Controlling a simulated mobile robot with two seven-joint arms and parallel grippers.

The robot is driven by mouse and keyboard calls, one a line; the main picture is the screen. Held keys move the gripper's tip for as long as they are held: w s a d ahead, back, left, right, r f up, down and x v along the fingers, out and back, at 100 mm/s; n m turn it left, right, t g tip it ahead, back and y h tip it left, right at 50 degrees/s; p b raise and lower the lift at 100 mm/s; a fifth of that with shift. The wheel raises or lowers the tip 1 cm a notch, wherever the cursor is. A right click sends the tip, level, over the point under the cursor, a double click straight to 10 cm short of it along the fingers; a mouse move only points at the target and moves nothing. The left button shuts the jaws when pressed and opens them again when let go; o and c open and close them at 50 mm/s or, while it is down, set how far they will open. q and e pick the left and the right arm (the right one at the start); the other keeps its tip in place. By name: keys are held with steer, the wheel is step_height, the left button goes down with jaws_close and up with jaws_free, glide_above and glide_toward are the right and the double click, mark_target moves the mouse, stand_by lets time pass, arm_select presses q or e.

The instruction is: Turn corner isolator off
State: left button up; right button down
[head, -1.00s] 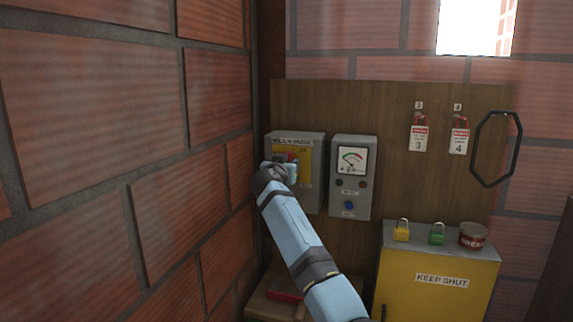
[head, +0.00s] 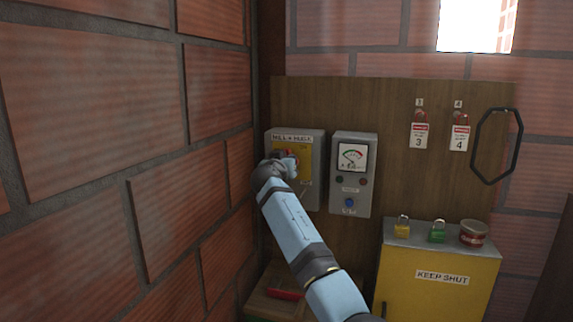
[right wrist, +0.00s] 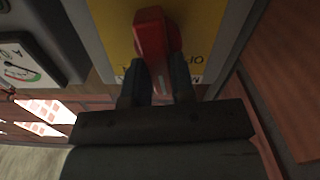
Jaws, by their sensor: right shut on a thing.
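The corner isolator is a grey box (head: 318,170) with a yellow plate (head: 305,172) on the wooden board beside the brick corner. Its red handle (head: 290,151) is mostly hidden by my right gripper (head: 285,162) in the head view. In the right wrist view, my right gripper (right wrist: 157,78) has its two dark fingers on either side of the red handle (right wrist: 152,40), shut on it. The yellow plate (right wrist: 118,30) with partly hidden black lettering lies behind the handle. My left gripper is not in view.
A grey meter box (head: 366,192) with a blue knob stands close to the right. A yellow cabinet (head: 438,290) carries padlocks and a tin. Red tags (head: 419,135) and a black hexagonal ring (head: 476,150) hang on the board. A brick wall (head: 90,190) is close on the left.

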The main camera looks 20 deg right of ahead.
steer(key=shift+w+a+f+n+p, duration=0.15)
steer(key=shift+n+p, duration=0.55)
steer(key=shift+n, duration=1.95)
steer(key=shift+a+f+n+p, duration=0.2)
steer(key=shift+n+p, duration=0.5)
steer(key=shift+n, duration=1.9)
steer(key=shift+w+a+f+n+p, duration=0.15)
steer(key=shift+n+p, duration=0.55)
steer(key=shift+n, duration=1.95)
steer(key=shift+f, duration=0.1)
steer(key=c, duration=1)
jaws_free()
steer(key=shift+o, duration=0.2)
